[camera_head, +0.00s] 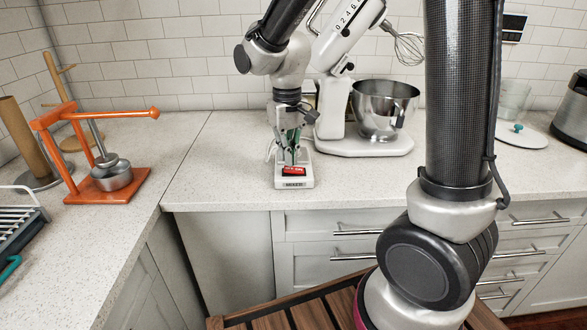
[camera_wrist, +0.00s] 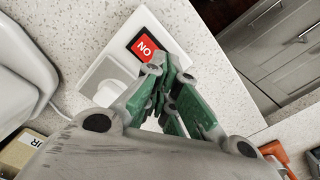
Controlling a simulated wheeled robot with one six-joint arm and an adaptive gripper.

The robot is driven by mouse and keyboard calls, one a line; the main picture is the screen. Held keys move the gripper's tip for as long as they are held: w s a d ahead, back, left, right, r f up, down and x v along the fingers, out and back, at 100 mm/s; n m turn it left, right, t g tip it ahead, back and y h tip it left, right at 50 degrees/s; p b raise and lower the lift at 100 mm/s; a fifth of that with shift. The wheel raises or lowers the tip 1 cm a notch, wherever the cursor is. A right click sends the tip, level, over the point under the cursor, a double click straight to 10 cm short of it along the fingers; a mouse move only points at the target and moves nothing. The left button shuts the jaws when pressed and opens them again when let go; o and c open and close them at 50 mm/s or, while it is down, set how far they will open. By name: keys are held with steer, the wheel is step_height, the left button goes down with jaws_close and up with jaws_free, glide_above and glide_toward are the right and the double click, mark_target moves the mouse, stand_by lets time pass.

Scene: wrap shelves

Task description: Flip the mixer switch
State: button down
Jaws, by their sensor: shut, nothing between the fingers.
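The switch box (camera_head: 294,183) is a small white unit on the counter near its front edge, with a label on its front that seems to read MIXER. Its red switch face (camera_head: 293,171) also shows in the wrist view (camera_wrist: 147,47), lettered ON. A grey square part (camera_wrist: 112,76) sits beside the red face on the same box. My gripper (camera_head: 291,160) points down just above or at the box. In the wrist view my closed fingertips (camera_wrist: 168,72) are beside the red face; I cannot tell whether they touch it. The white mixer (camera_head: 335,115) stands behind to the right, head tilted up.
A steel bowl (camera_head: 384,112) sits on the mixer base and a whisk (camera_head: 408,48) hangs above. An orange press (camera_head: 105,180) stands on the left counter. A glass jar (camera_head: 512,98) and a dark appliance (camera_head: 573,115) are at right. Counter left of the box is clear.

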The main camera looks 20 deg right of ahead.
mark_target(288, 168)
steer(key=shift+f, duration=1.2)
stand_by(0.6)
steer(key=shift+r, duration=3.5)
steer(key=s, duration=0.1)
steer(key=s+d, duration=0.1)
steer(key=s+f, duration=0.1)
steer(key=shift+d+n+g, duration=0.15)
steer(key=shift+n+g, duration=0.15)
steer(key=shift+n, duration=0.1)
steer(key=s+d+r+m+t, duration=0.1)
steer(key=s+d+r+t, duration=0.1)
steer(key=s+d+r, duration=0.2)
steer(key=s+d+r+m+t, duration=0.2)
steer(key=s+d+r+t, duration=0.1)
steer(key=s+d, duration=0.6)
steer(key=s+r, duration=0.1)
steer(key=s, duration=0.2)
steer(key=shift+d+r, duration=0.25)
steer(key=shift+d, duration=0.05)
